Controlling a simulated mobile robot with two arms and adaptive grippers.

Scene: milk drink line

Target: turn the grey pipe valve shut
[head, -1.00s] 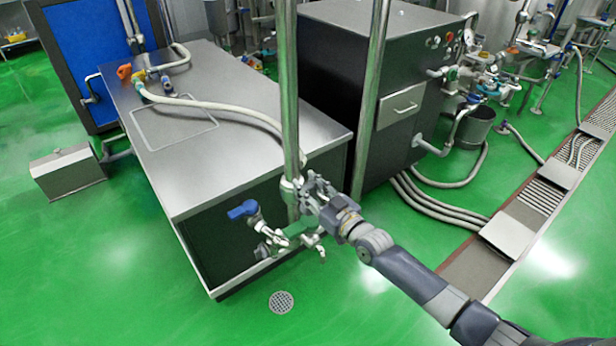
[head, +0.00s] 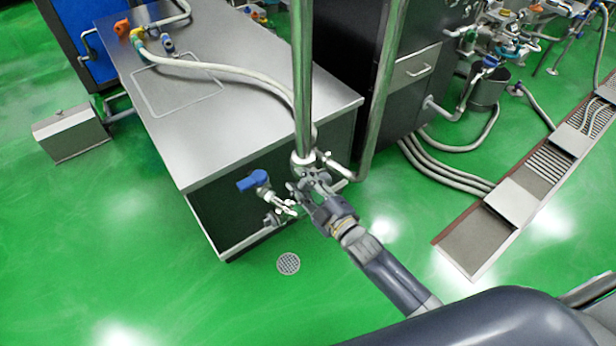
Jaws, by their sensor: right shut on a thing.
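The vertical steel pipe (head: 303,80) comes down in front of the steel-topped cabinet. The grey pipe valve is low on this pipe, largely hidden behind my right gripper (head: 298,192). My right gripper is at the pipe's lower end, just below a round pale fitting (head: 302,160). Its fingers are closed on the grey valve's handle; the handle itself is mostly covered, so its angle cannot be told. A blue-handled valve (head: 252,182) sits just left of the gripper, apart from it. My left gripper is not in view.
The steel-topped cabinet (head: 215,130) stands behind the gripper, with a hose (head: 220,68) across its top. A second steel pipe (head: 378,100) stands to the right. Green floor around a round drain (head: 288,263) is clear. A grated channel (head: 545,175) runs at right.

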